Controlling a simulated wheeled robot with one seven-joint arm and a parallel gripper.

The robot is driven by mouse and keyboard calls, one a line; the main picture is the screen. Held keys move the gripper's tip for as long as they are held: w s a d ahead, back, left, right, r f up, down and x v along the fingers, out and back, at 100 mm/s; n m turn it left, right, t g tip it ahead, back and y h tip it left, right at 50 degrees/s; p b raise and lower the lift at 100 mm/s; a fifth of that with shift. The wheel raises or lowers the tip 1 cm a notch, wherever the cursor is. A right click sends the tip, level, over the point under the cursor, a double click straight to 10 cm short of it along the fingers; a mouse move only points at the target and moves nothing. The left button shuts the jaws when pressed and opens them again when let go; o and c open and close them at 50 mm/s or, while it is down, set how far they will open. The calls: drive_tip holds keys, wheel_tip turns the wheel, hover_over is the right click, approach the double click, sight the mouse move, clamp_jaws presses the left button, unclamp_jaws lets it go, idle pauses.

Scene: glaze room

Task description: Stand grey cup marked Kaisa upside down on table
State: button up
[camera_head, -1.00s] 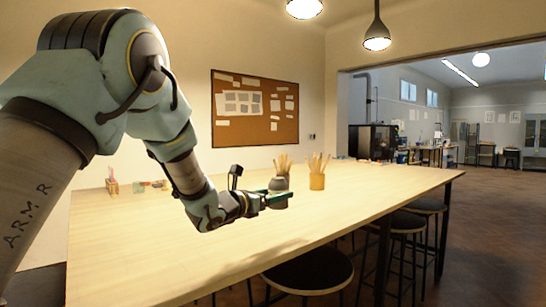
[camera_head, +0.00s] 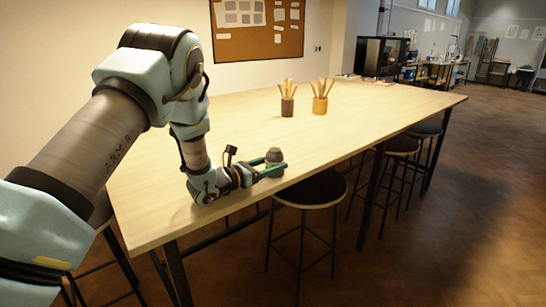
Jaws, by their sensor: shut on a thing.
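A small grey cup (camera_head: 274,156) is between the green fingers of my gripper (camera_head: 270,168), near the front edge of the pale wooden table (camera_head: 225,140). My gripper is shut on it from the left, with the fingers lying nearly level. The cup looks upright on its axis, with its upper end a little narrower than its middle. Its lower part is partly hidden by the near finger. I cannot tell whether it touches the tabletop. No name can be read on it at this size.
A brown pot (camera_head: 287,105) and a yellow pot (camera_head: 320,104), both full of sticks, stand farther back on the table. The tabletop between them and my gripper is clear. A dark round stool (camera_head: 312,189) stands at the front edge, with several more to the right.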

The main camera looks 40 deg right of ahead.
sight(241, 189)
drive_tip(key=shift+s+a+f+b, duration=0.15)
drive_tip(key=shift+a+f+b, duration=0.05)
drive_tip(key=shift+f+b, duration=0.95)
idle(1.1)
drive_tip(key=o, duration=1.3)
drive_tip(key=shift+a+f, duration=0.1)
drive_tip(key=shift+a, duration=0.1)
drive_tip(key=a+b, duration=0.1)
drive_tip(key=a, duration=0.2)
drive_tip(key=a+b, duration=0.1)
drive_tip(key=a, duration=0.2)
drive_tip(key=w+a+b, duration=0.1)
drive_tip(key=a+b, duration=0.1)
drive_tip(key=a, duration=0.1)
drive_tip(key=shift+w+a+r, duration=0.1)
drive_tip(key=shift+a+r, duration=0.35)
drive_tip(key=shift+a, duration=0.25)
drive_tip(key=shift+r, duration=0.15)
